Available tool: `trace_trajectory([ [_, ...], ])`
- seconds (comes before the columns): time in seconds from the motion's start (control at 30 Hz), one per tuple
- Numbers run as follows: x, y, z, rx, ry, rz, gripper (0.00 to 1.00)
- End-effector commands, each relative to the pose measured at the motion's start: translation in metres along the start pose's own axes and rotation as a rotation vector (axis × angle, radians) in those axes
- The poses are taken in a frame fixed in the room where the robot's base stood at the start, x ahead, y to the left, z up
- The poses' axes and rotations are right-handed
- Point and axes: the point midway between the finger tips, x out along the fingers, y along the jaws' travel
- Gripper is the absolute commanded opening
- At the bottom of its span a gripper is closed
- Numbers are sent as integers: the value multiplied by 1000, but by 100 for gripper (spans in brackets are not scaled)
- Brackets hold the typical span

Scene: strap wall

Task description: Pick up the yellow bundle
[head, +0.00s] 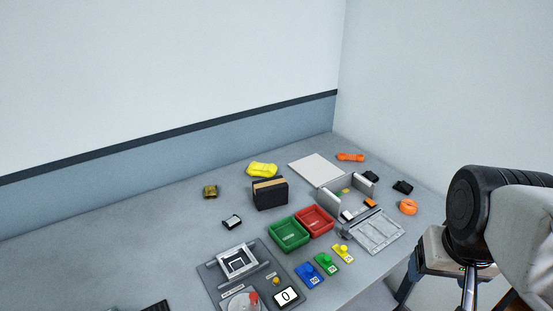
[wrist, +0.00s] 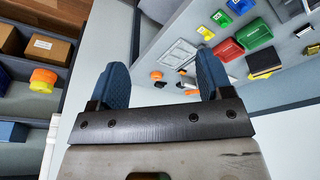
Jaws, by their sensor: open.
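The yellow bundle (head: 262,169) lies on the grey table towards the back, just behind a black box with a tan top in the head view. In the head view my arm is at the right, beside the table's right edge, well away from the bundle.
The black box (head: 270,194) stands close in front of the bundle. Green (head: 289,234) and red (head: 315,220) trays, an open grey case (head: 372,230) and a white board (head: 317,169) lie to its right. A small olive item (head: 210,191) lies left.

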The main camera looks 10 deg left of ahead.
Motion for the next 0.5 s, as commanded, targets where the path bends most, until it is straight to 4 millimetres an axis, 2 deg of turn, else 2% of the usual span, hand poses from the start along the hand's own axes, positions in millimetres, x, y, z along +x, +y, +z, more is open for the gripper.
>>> trace_trajectory([
  [0.03,0,0,0,0,0,0,76],
  [0.1,0,0,0,0,0,0,83],
  [0.5,0,-2,-5,11,-6,-9,83],
])
